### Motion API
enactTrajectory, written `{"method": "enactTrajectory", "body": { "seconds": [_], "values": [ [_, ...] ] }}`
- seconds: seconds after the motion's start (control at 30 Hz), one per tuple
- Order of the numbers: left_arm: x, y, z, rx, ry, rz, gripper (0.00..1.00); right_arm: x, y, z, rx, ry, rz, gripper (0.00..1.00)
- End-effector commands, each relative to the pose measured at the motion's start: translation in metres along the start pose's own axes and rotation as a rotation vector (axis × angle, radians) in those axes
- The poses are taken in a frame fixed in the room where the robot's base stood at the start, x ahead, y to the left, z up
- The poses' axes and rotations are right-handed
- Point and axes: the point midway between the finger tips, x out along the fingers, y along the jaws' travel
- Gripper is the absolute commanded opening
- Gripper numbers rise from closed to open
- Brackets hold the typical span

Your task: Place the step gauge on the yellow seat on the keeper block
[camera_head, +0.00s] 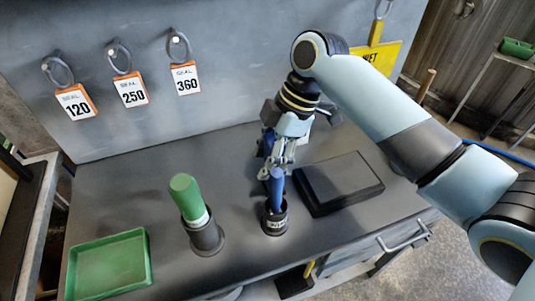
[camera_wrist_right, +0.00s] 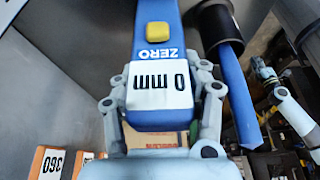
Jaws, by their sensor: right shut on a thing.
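My right gripper (camera_head: 280,158) is above the bench, near the blue rod (camera_head: 277,183) in a dark cup. In the right wrist view my right gripper (camera_wrist_right: 163,100) is shut on a blue piece with a white "0 mm" label, which I take as the step gauge (camera_wrist_right: 145,58). The piece also reads "ZERO" and bears a small yellow square. In the head view the gripper and arm mostly hide the held piece. I cannot make out a keeper block with a yellow seat. My left gripper does not show in the head view.
A green rod (camera_head: 186,196) stands in a dark cup (camera_head: 206,238), left of the blue one (camera_head: 274,220). A green tray (camera_head: 108,265) lies at front left. A flat black box (camera_head: 340,183) lies right of the cups. Several orange-and-white tags hang on the back panel (camera_head: 225,90).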

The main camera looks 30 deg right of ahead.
Motion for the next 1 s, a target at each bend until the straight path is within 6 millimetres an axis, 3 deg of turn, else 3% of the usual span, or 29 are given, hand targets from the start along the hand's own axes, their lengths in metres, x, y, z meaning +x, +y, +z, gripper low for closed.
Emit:
{"method": "enactTrajectory", "body": {
  "seconds": [0.23, 0.27, 0.4, 0.77, 1.0],
  "values": [
    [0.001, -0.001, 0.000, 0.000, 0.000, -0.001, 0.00, 0.002, 0.000, 0.001, 0.000, 0.001, 0.000, 0.04],
    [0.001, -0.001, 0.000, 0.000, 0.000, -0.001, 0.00, 0.002, 0.000, 0.001, 0.000, 0.000, 0.000, 0.47],
    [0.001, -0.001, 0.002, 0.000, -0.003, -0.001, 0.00, 0.002, 0.000, 0.001, 0.000, 0.000, 0.000, 0.66],
    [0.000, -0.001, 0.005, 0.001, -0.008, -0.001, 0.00, -0.004, 0.001, 0.000, 0.000, 0.000, 0.003, 0.68],
    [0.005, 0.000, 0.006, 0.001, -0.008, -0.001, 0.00, -0.047, 0.002, 0.001, -0.004, -0.003, 0.006, 0.68]
  ]
}}
